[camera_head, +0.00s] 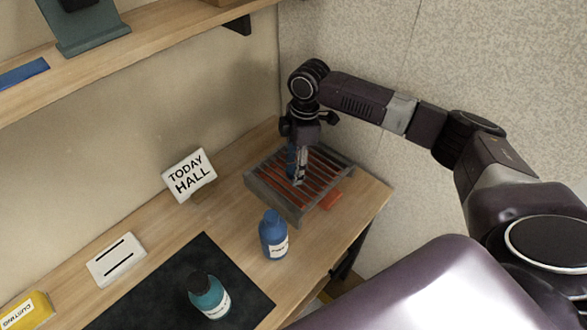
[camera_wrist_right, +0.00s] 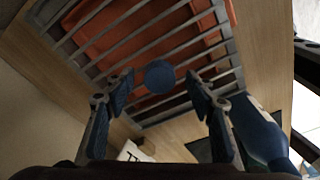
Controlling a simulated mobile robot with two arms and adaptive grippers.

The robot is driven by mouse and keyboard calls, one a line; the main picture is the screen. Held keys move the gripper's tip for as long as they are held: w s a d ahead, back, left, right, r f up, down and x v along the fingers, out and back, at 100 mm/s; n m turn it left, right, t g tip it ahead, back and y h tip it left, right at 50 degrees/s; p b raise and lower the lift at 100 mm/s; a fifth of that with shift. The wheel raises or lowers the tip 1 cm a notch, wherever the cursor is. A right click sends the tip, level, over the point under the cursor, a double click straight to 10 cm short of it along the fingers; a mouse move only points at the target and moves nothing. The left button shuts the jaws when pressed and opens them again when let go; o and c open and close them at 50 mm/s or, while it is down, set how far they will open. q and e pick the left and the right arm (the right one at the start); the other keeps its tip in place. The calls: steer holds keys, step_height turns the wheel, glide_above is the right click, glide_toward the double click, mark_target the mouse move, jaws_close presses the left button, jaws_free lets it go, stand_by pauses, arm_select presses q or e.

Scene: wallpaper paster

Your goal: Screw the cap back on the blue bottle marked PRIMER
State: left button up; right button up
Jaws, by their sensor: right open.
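The blue bottle (camera_head: 273,239) stands upright on the table, in front of the rack; its white label is too small to read surely. Its side also shows at the right of the right wrist view (camera_wrist_right: 260,135). A round blue cap (camera_wrist_right: 160,77) lies on the bars of the slatted rack (camera_head: 274,200). My right gripper (camera_head: 299,178) points down over the rack. In the right wrist view its open fingers (camera_wrist_right: 159,82) stand either side of the cap, with gaps visible. The gripper hides the cap in the head view. My left gripper is not in view.
A teal bottle with a black cap (camera_head: 209,297) stands on a dark mat (camera_head: 150,300). A "TODAY HALL" sign (camera_head: 190,175), a white card (camera_head: 116,260) and a yellow box (camera_head: 27,311) line the back. Red-orange material (camera_wrist_right: 95,20) lies under the rack bars. A shelf (camera_head: 130,50) hangs above.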

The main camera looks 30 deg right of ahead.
stand_by(0.3)
steer(key=c, duration=0.8)
step_height(320, 180, up, 20)
steer(key=shift+b, duration=0.6)
steer(key=shift+c, duration=0.3)
